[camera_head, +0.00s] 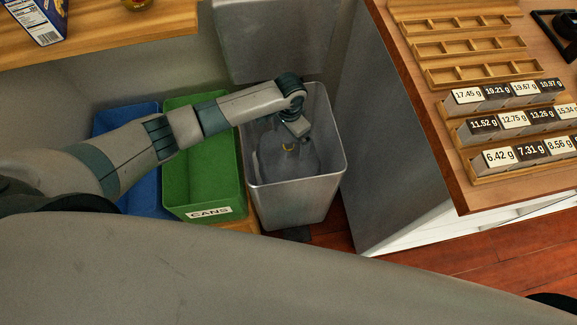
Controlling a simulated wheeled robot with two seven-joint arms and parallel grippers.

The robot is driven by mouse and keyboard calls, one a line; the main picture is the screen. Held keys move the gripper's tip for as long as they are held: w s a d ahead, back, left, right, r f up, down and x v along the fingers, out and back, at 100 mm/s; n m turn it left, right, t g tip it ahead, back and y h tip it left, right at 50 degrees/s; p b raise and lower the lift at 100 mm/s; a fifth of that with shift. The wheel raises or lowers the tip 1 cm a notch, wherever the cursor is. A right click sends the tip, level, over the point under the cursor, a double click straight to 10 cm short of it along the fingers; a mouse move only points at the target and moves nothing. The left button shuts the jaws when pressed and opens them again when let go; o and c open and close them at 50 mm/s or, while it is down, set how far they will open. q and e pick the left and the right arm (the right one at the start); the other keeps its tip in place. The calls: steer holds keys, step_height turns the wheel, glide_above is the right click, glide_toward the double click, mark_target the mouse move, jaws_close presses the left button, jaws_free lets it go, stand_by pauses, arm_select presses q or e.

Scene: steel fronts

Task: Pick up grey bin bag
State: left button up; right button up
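The grey bin bag (275,165) sits inside the grey metal bin (300,205), below its rim. A small yellow tie or band shows at the bag's top. My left arm comes in from the left over the other bins, and my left gripper (292,138) points down into the grey bin, right above or at the neck of the bag. The fingers are small and partly hidden, so I cannot tell whether they touch the bag or how far apart they are. My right gripper is not in view.
A green bin (205,180) labelled CANS and a blue bin (140,195) stand left of the grey bin. A counter (430,110) with wooden racks and weight-labelled blocks (515,155) is at right. A wooden shelf (110,35) with a box (40,20) is at upper left.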

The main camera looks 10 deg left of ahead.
mark_target(289, 160)
arm_select(q)
steer(key=shift+a+f, duration=0.15)
steer(key=shift+f, duration=2.45)
steer(key=shift+w, duration=0.1)
